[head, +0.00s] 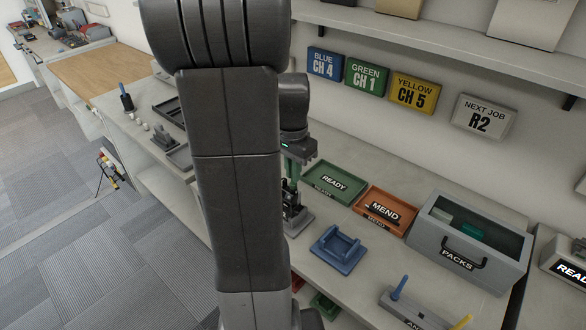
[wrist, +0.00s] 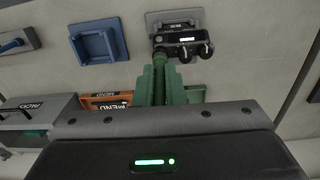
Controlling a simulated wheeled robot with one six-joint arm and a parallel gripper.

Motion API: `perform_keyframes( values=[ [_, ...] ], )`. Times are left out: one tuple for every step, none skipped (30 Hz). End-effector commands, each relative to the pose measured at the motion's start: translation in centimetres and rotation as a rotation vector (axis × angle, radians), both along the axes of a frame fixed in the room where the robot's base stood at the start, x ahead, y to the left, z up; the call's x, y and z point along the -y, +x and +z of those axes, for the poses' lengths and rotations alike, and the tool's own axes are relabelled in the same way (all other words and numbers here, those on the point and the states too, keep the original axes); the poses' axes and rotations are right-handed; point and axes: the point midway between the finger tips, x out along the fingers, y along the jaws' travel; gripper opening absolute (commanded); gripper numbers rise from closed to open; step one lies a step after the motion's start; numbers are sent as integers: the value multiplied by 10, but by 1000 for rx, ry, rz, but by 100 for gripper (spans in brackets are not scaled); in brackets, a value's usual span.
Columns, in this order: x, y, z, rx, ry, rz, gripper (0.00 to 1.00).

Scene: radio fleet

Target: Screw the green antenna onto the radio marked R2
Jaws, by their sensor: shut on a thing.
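My gripper (wrist: 160,68) is shut on the dark green antenna (wrist: 160,62) in the wrist view; its green fingers stand on both sides of it. The antenna's far end is at the corner of a dark radio (wrist: 184,48), beside two round knobs. I cannot tell whether the threads are engaged. The radio sits in a grey stand (wrist: 155,20); its white label is too small to read. In the head view my gripper (head: 291,180) is over the radio (head: 293,211), which my arm partly hides.
An empty blue cradle (head: 337,262) is in front. A grey rack (head: 392,305) holds blue and yellow antennas. A wall sign (head: 484,117) reads NEXT JOB R2.

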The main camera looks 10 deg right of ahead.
Motion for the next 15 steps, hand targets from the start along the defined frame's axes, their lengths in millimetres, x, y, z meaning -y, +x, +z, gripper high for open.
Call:
perform_keyframes(
  values=[
    [0, 0, 0, -1, -1, 1, 0],
    [0, 0, 0, -1, -1, 1, 0],
    [0, 0, 0, -1, -1, 2, 0],
    [0, 0, 0, -1, -1, 2, 0],
    [0, 0, 0, -1, -1, 2, 0],
    [0, 0, 0, -1, 0, -1, 0],
    [0, 0, 0, -1, 0, -9, 0],
    [0, 0, 0, -1, 0, -21, 0],
    [0, 0, 0, -1, 0, -49, 0],
    [0, 0, 0, -1, 0, -77, 0],
    [0, 0, 0, -2, -1, -109, 0],
    [0, 0, 1, -2, 0, -155, 0],
    [0, 0, 1, -1, -1, -189, 0],
    [0, 0, 0, -1, 0, -223, 0],
    [0, 0, 0, -1, -1, -267, 0]
  ],
)
